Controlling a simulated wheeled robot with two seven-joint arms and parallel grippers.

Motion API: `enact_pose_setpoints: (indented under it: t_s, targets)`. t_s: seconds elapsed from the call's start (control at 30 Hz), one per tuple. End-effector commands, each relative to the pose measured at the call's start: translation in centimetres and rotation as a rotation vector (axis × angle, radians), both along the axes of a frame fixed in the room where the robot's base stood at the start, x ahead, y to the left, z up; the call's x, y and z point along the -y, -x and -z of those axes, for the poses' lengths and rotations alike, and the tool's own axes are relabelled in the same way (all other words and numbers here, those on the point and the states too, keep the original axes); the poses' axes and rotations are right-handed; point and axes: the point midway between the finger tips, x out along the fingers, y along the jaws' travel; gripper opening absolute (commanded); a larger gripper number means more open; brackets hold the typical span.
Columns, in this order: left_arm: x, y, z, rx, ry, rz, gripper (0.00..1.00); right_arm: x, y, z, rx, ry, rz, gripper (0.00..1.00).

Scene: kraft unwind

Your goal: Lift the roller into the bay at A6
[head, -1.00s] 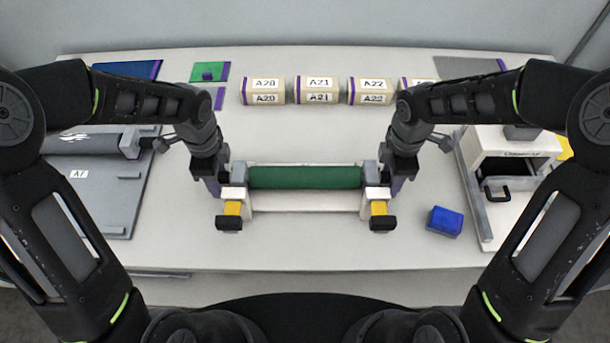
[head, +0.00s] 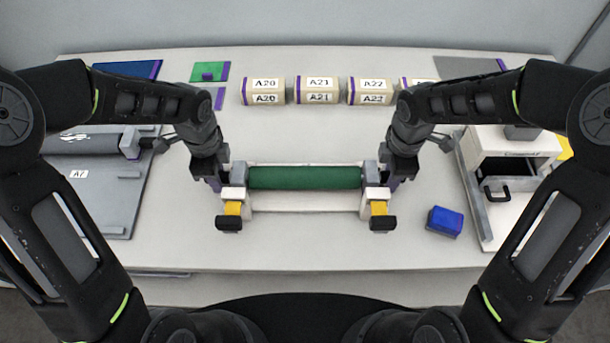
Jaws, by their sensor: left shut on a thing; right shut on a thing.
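The green roller (head: 304,178) lies level across a white stand (head: 304,202) in the middle of the table, its ends at the stand's two side posts. My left gripper (head: 213,178) is shut at the roller's left end, and my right gripper (head: 396,178) is shut at its right end. The fingertips and the gripped ends are partly hidden by the posts and my wrists. A grey bay plate (head: 112,200) on the left carries a label that seems to read A7 and a dark roller (head: 85,141). No A6 label is readable.
Several cream rolls labelled A20, A21 (head: 314,91) and A22 stand in a row at the back. A blue block (head: 444,221) lies right of the stand. A white machine with a black handle (head: 497,190) stands at the right. The table front is clear.

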Motion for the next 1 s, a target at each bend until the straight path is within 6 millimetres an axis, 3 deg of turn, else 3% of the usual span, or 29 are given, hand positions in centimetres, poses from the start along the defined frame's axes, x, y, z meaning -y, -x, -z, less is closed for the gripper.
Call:
enact_pose_setpoints:
  t_s: [1.0]
  targets:
    - [0.02,-0.11,-0.64,0.003,0.0,0.0,0.0,-0.01,-0.12,-0.65,0.004,0.0,0.0,0.0]
